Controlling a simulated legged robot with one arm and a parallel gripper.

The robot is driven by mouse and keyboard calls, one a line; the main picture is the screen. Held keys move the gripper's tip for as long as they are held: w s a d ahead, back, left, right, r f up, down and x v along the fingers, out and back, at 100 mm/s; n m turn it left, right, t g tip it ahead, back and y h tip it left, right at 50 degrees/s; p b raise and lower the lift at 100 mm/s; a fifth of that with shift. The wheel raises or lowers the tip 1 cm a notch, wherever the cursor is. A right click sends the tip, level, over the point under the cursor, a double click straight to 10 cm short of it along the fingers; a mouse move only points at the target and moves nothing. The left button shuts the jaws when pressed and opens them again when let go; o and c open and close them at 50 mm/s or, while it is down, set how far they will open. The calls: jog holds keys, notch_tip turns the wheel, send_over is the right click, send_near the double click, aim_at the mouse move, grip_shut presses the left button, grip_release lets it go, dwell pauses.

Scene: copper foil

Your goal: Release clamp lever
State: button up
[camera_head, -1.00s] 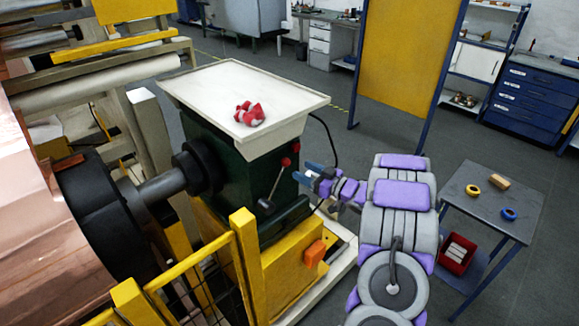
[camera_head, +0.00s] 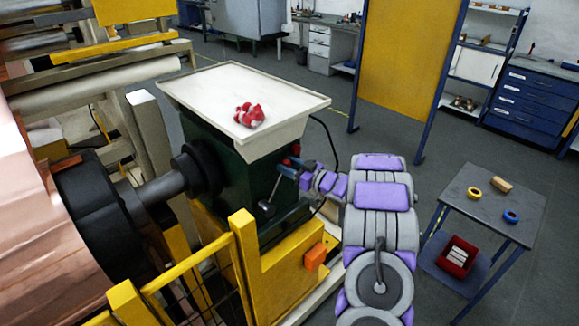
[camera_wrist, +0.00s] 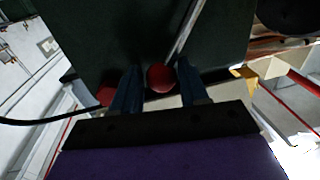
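The clamp lever is a thin metal rod (camera_head: 274,189) on the side of the dark green housing (camera_head: 228,150). Its lower end sits at a black hub (camera_head: 266,209). In the wrist view the rod (camera_wrist: 186,32) ends in a red ball knob (camera_wrist: 161,78). My gripper (camera_head: 287,169) is at the lever's upper end and hides most of the knob in the head view. In the wrist view my gripper (camera_wrist: 158,74) is open, with one blue finger on each side of the knob and small gaps showing. A second red knob (camera_wrist: 105,95) shows left of the left finger.
A white tray (camera_head: 285,88) overhangs the housing, with a crumpled red-and-white item (camera_head: 249,115) on it. A yellow guard (camera_head: 240,262) and an orange box (camera_head: 315,257) stand below. A small table (camera_head: 485,207) is at right. Grey floor is clear behind my arm.

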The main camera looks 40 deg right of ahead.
grip_shut()
jog(key=shift+d+p, duration=0.15)
jog(key=shift+p, duration=0.25)
